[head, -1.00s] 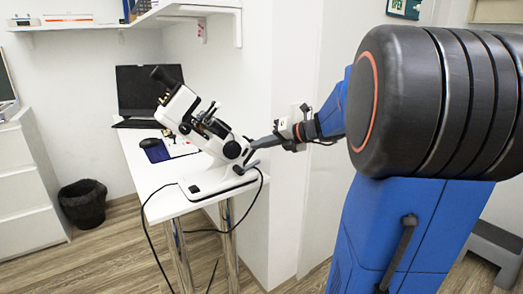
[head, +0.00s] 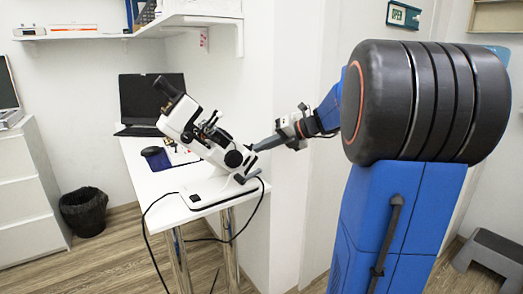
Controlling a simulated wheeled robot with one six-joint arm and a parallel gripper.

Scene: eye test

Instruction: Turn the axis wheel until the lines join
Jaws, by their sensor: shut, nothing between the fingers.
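A white lensmeter-like instrument (head: 196,135) with a black eyepiece (head: 166,86) stands tilted on its white base on the table. A round black knob (head: 234,158) shows on its lower side, with small black parts below it. I cannot tell which part is the axis wheel, and the lines inside the eyepiece are not visible. My gripper (head: 257,148) is shut and empty, reaching in from the right. Its fingertips are just right of and slightly above the black knob in the picture. I cannot tell whether they touch the instrument.
A black cable (head: 152,235) hangs off the front. A shelf (head: 190,21) is above, a bin (head: 84,210) left, a grey step stool (head: 490,262) right.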

